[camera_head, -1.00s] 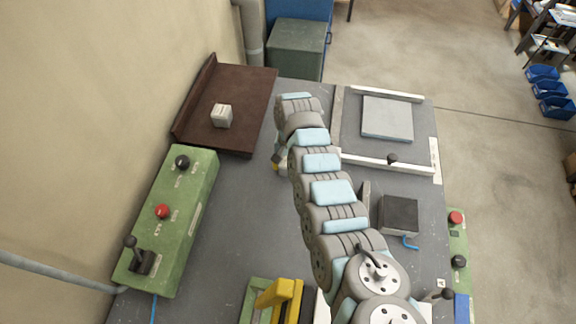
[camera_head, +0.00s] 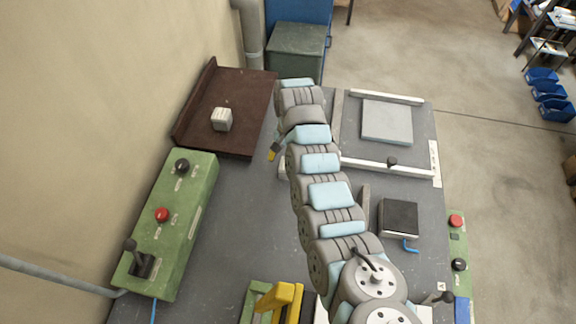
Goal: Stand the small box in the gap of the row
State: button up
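A small whitish box (camera_head: 222,119) stands on the brown board (camera_head: 205,138) at the upper left. My gripper (camera_head: 273,151) is mostly hidden behind my arm. Only a dark and yellow tip of it shows, to the right of the board and below its right corner, apart from the small box. I cannot tell whether it is open or shut. A pale block (camera_head: 283,169) on the bench is partly covered by my arm, just below the tip. I cannot tell whether it belongs to a row, and no gap is visible.
A green control box (camera_head: 172,220) with knobs lies at the left. A yellow-handled clamp (camera_head: 284,295) is at the front. A framed grey plate (camera_head: 387,120) and a dark block (camera_head: 399,217) are to the right. The grey bench between control box and arm is clear.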

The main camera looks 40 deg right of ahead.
jog(key=r, duration=0.6)
jog(key=shift+w+d, duration=0.25)
jog(key=shift+d, duration=0.1)
jog(key=shift+o, duration=0.6)
jog(key=shift+r+p, duration=0.25)
jog(key=shift+p, duration=0.05)
